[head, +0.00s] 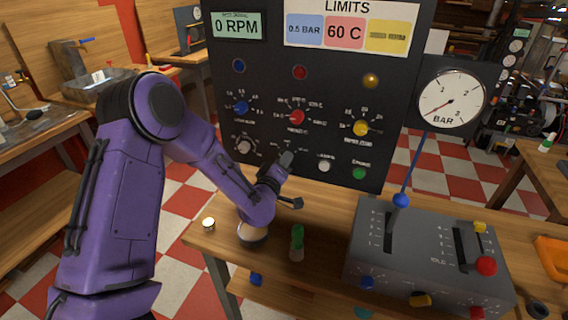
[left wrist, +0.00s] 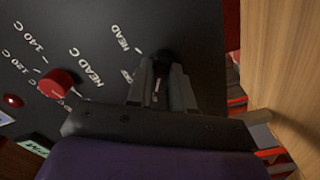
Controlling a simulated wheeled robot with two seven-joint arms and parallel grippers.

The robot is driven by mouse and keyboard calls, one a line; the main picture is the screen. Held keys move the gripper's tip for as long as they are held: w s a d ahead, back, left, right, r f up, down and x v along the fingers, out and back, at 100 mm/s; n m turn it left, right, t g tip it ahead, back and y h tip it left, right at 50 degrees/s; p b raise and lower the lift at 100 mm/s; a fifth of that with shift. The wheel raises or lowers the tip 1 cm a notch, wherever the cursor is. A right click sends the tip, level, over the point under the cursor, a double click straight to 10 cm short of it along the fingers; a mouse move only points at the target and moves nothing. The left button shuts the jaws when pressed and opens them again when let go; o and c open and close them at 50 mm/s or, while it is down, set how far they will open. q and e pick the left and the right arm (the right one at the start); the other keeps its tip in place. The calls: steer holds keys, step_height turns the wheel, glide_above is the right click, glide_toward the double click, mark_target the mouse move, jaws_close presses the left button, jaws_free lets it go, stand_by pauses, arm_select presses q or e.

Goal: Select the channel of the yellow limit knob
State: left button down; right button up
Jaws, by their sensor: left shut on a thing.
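The dark panel (head: 310,131) stands on the bench under a LIMITS sign (head: 345,10). It carries a blue knob (head: 241,107), a red knob (head: 297,117) and the yellow limit knob (head: 361,128), each ringed by small marks. My left gripper (head: 286,160) is at the panel's lower middle, below the red knob and left of the yellow one. In the left wrist view its fingers (left wrist: 162,80) are closed on a small dark selector knob (left wrist: 163,57). HEAD and OFF are printed near it. The knob's pointer is hidden. The red knob (left wrist: 56,83) also shows there.
A pale knob (head: 244,147) sits lower left on the panel; white (head: 323,166) and green (head: 359,173) buttons sit lower right. A grey lever box (head: 400,265) and a pressure gauge (head: 450,98) stand right. A green-topped bottle (head: 297,240) stands on the bench front.

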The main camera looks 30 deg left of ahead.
stand_by(0.5)
arm_select(q)
steer(key=c, duration=1)
jaws_free()
steer(key=b+v, duration=0.2)
steer(key=v, duration=0.8)
steer(key=shift+s+b, duration=0.3)
steer(key=shift+b, duration=0.1)
steer(key=shift+d, duration=0.2)
